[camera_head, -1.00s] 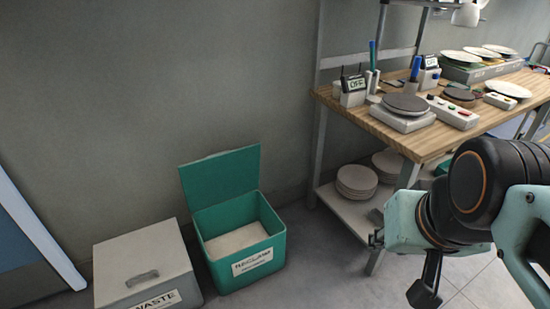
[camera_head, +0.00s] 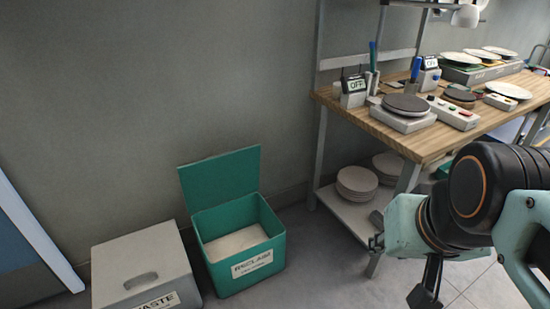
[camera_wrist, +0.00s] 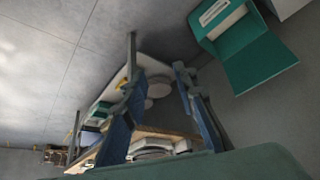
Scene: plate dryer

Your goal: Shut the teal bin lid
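The teal bin (camera_head: 243,273) stands on the floor by the wall with a white label reading RECLAIM on its front. Its teal lid (camera_head: 222,180) is open, raised upright at the back edge near the wall. Pale material shows inside the bin. In the wrist view the bin (camera_wrist: 211,32) is at the upper right with its lid (camera_wrist: 262,66) swung open. My gripper (camera_wrist: 158,75) shows in the wrist view with its two fingers spread apart and nothing between them. In the head view my arm's end is at the lower right, well apart from the bin and lid.
A grey waste bin (camera_head: 140,262) with a closed, handled lid stands left of the teal bin. A wooden workbench (camera_head: 440,138) with hot plates and dishes stands at the right, with stacked plates (camera_head: 357,183) on its lower shelf. Floor between the teal bin and bench is clear.

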